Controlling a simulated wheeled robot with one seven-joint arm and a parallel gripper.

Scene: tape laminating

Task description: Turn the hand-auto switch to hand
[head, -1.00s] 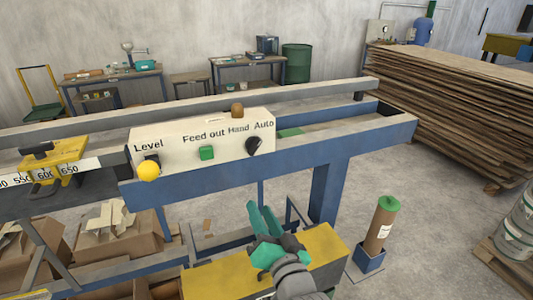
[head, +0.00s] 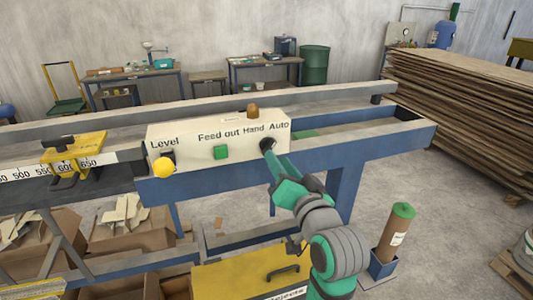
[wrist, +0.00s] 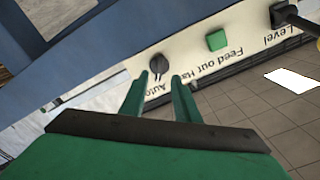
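The hand-auto switch (head: 267,143) is a black rotary knob under the "Hand Auto" lettering, at the right end of the cream control panel (head: 190,153). In the head view my gripper (head: 271,154) reaches up to the knob from below right and partly covers it. In the wrist view the knob (wrist: 157,63) shows just ahead of and between my two green fingertips (wrist: 159,77). The fingers are apart, with a gap on both sides of the knob; contact cannot be made out. Which word the knob points to is hard to tell.
An amber lamp (head: 253,112) stands on top. A blue beam (head: 370,152) runs below and right. A yellow rejects box (head: 240,279) is below my arm.

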